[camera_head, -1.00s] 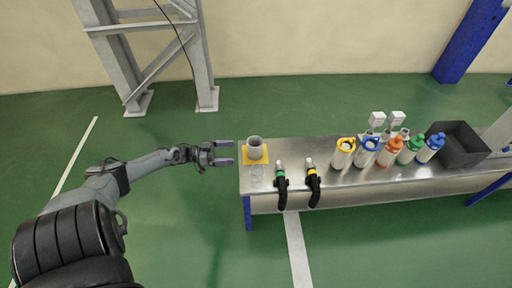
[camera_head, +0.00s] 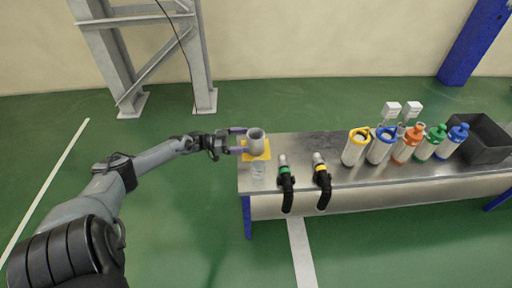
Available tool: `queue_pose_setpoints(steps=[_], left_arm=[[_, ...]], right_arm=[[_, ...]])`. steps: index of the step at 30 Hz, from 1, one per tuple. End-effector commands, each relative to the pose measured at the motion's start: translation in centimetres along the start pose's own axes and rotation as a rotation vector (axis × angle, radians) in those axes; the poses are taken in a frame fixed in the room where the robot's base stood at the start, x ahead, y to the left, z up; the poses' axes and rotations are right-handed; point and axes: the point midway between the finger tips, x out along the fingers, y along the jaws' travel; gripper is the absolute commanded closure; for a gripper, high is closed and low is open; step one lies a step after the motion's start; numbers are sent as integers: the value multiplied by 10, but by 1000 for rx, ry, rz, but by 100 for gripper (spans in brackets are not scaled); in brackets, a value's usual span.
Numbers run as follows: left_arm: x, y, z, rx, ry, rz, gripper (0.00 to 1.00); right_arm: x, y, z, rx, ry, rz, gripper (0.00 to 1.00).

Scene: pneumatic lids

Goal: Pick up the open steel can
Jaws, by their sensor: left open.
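The open steel can (camera_head: 256,142) is a grey, open-topped cylinder. My right gripper does not show.
Two black nozzles with green (camera_head: 286,170) and yellow (camera_head: 321,169) bands lie at the table's front edge. Several bottles with coloured caps (camera_head: 404,145) stand to the right, with a dark bin (camera_head: 482,147) beyond. The steel table (camera_head: 300,143) is bare behind the nozzles.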

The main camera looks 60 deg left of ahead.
Motion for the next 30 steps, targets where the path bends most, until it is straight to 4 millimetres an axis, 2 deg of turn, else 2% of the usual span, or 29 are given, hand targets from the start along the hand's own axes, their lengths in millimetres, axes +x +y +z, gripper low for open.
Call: queue_pose_setpoints(steps=[7, 13, 18, 27, 30], left_arm=[[14, 0, 1, 1, 1, 1, 0], [38, -1, 1, 2, 2, 2, 0], [54, -2, -1, 2, 1, 0, 0], [58, -2, -3, 0, 0, -1, 0], [58, -2, -3, 0, 0, -1, 14]], right_arm=[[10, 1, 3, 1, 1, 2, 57], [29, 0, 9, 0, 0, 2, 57], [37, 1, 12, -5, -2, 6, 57], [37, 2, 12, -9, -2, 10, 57], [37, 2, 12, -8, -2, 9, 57]])
